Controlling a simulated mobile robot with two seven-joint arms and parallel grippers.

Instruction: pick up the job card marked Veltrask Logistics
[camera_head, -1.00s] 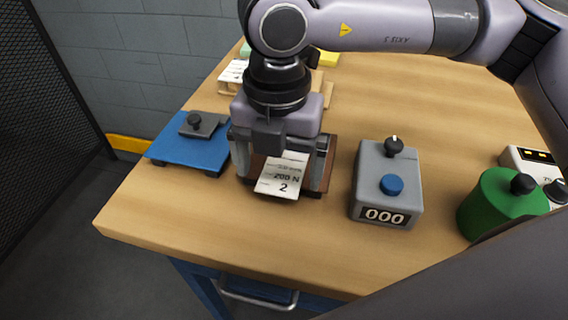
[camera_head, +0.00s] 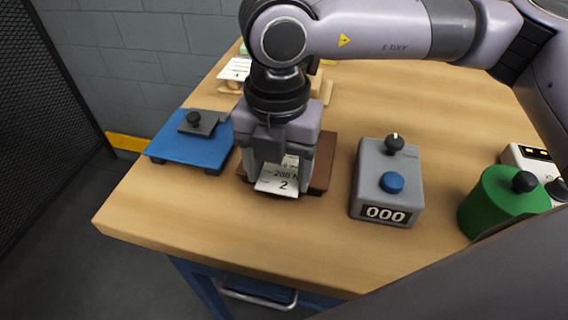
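A white job card (camera_head: 277,184) sits over a dark brown tray (camera_head: 322,174) near the table's front left. I can read "200 N" and "2" on it; its upper part is hidden by my gripper, and no company name is legible. My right gripper (camera_head: 277,180) points down over the tray. Its two fingers stand close against the card's left and right sides, and it looks shut on the card. I cannot tell whether the card is lifted clear of the tray. My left gripper is not in view.
A blue stand (camera_head: 190,147) with a dark knobbed plate is left of the tray. A grey counter box (camera_head: 368,177) reading 000 stands right. A green cylinder (camera_head: 491,207) is farther right. A wooden holder (camera_head: 229,88) with a white card stands behind. The front tabletop is clear.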

